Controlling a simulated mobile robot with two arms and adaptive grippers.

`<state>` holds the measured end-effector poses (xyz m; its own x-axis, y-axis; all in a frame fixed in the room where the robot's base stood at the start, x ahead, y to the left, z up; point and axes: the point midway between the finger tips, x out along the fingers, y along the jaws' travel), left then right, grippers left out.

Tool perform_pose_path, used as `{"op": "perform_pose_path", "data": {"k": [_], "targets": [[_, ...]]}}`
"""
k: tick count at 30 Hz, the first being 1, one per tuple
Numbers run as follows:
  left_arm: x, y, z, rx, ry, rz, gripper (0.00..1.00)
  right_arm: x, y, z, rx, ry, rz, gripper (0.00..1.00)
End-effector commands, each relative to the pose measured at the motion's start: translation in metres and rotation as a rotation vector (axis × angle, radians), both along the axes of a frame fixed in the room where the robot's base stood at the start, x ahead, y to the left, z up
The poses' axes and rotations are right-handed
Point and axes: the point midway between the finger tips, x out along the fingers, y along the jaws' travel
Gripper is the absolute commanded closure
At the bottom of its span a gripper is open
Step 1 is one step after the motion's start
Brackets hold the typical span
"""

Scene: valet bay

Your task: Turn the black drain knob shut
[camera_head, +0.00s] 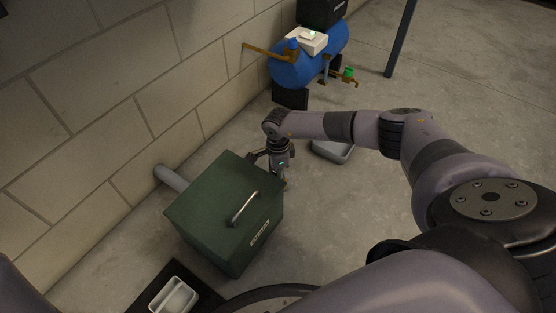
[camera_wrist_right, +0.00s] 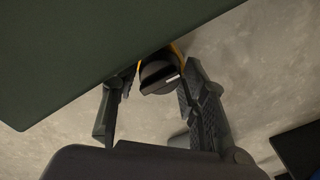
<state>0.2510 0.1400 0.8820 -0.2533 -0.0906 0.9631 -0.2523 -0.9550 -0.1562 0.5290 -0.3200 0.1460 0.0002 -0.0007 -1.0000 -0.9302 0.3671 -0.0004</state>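The black drain knob (camera_wrist_right: 158,76) shows in the wrist view beside the green box's edge, with a pale line on its face and yellow behind its rim. My right gripper (camera_wrist_right: 156,84) has its fingers spread, one on each side of the knob. The right fingertip is very close to the knob; I cannot tell whether it touches. In the head view my right gripper (camera_head: 279,172) points down at the far right side of the green box (camera_head: 215,200). The knob is hidden there. My left gripper is not in view.
A grey tray (camera_head: 333,152) lies on the floor behind my right forearm. A blue tank (camera_head: 297,70) with a green-handled valve (camera_head: 348,73) stands by the wall. A pipe (camera_head: 171,178) joins the box to the wall. A white tray (camera_head: 174,297) is at the bottom.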

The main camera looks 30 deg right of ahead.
Motion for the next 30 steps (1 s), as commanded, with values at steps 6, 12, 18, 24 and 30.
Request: {"op": "perform_pose_path", "data": {"k": [6,12,18,24,30], "targets": [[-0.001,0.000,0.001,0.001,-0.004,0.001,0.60,0.000,0.000,0.000,0.001,0.000,-0.001,0.44],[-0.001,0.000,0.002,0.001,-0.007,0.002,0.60,0.000,0.000,0.000,0.001,0.001,-0.002,0.44],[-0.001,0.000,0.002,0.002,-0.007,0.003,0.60,0.001,0.000,0.011,0.002,-0.003,-0.002,0.44],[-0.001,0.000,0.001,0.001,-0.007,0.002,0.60,0.001,-0.001,0.050,0.000,-0.004,0.000,0.44],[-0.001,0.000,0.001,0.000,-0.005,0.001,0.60,0.001,0.000,0.091,0.001,-0.004,0.000,0.44]]}}
